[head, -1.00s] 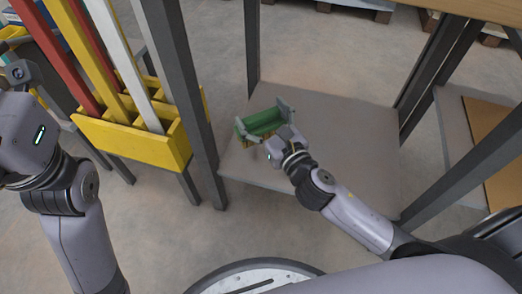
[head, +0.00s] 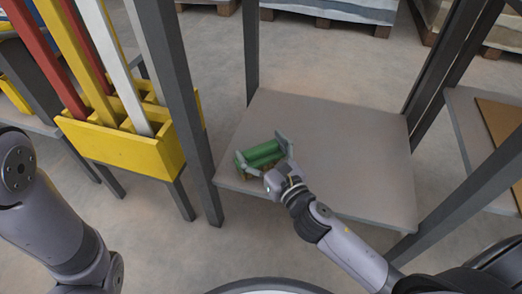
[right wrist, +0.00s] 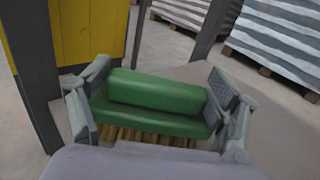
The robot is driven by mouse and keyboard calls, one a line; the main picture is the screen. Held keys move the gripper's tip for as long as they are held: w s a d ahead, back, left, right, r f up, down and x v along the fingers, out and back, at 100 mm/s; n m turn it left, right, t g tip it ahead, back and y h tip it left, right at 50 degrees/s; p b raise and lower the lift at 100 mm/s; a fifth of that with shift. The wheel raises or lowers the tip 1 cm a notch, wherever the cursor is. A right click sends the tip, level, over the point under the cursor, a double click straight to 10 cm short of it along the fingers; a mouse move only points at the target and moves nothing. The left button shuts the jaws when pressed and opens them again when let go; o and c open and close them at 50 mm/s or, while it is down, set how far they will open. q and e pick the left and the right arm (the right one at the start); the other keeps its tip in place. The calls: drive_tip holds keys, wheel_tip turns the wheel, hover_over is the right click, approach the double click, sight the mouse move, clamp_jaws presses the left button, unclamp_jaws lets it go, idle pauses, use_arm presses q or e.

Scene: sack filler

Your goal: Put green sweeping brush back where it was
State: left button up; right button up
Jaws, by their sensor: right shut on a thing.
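The green sweeping brush (head: 264,153) is a green block with straw-coloured bristles, seen at the left part of a grey lower shelf (head: 345,150). In the right wrist view the brush (right wrist: 158,98) lies across between both fingers, with bristles on the near side. My right gripper (head: 264,158) is shut on the brush, one finger at each end. I cannot tell whether the brush touches the shelf. Only my left arm shows at the left edge of the head view; its fingers are out of view.
A yellow bin (head: 125,150) with red, yellow and white long pieces stands left of the shelf. Dark posts (head: 190,120) rise at the shelf's corners. The shelf is bare to the right of the brush. Another shelf (head: 470,140) stands at the right, and pallets (head: 330,10) lie behind.

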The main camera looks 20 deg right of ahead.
sight(263, 151)
drive_tip(key=o, duration=1.2)
drive_tip(key=shift+s+r, duration=0.1)
drive_tip(key=s, duration=0.2)
drive_tip(key=s+d+p, duration=0.1)
drive_tip(key=s, duration=0.2)
drive_tip(key=shift+s, duration=0.1)
drive_tip(key=s+d, duration=0.1)
drive_tip(key=s, duration=0.5)
drive_tip(key=shift+s+d+b, duration=0.15)
drive_tip(key=shift+s+b, duration=0.05)
drive_tip(key=shift+b, duration=0.1)
